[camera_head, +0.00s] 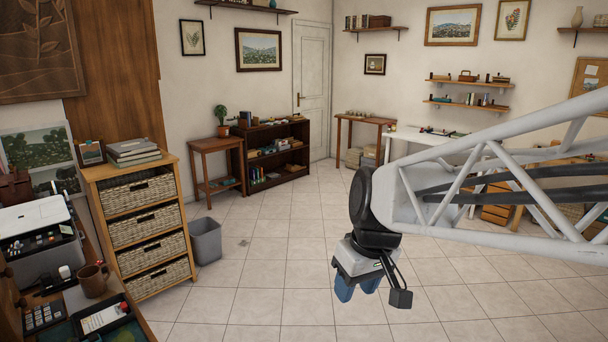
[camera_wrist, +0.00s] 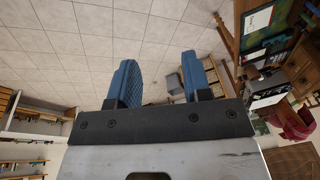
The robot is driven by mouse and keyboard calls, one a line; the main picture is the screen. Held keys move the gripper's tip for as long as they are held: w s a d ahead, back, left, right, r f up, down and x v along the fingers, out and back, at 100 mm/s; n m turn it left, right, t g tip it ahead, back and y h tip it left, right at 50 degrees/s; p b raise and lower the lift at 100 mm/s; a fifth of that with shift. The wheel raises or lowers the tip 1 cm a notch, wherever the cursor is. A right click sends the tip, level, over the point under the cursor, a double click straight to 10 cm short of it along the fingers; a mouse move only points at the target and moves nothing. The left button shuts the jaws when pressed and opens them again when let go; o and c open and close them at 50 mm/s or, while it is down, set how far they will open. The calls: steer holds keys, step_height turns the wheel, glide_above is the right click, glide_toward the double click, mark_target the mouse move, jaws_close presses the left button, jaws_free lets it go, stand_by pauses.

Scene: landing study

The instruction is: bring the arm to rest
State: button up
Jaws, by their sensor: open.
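My gripper (camera_head: 358,288) hangs from the end of my white truss arm over the open tiled floor, right of centre in the head view. Its two blue fingers point down, and nothing shows between them. In the wrist view my gripper (camera_wrist: 160,85) shows both blue fingers apart, with a clear gap and floor tiles behind. It is open and empty. It touches nothing that I can see.
At the left stand a wicker-drawer unit (camera_head: 146,222), a grey bin (camera_head: 206,240) and a cluttered desk with a brown mug (camera_head: 93,280). A dark bookshelf (camera_head: 274,150) and a white table (camera_head: 420,138) stand at the back.

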steer(key=s+d+f+m+t+h, duration=0.1)
steer(key=s+d+f+m+h, duration=0.1)
steer(key=s+d+m, duration=0.3)
steer(key=s+d+f, duration=0.1)
steer(key=s+d, duration=0.3)
steer(key=s, duration=0.4)
steer(key=shift+d+m, duration=0.2)
steer(key=shift+m, duration=0.1)
stand_by(1.2)
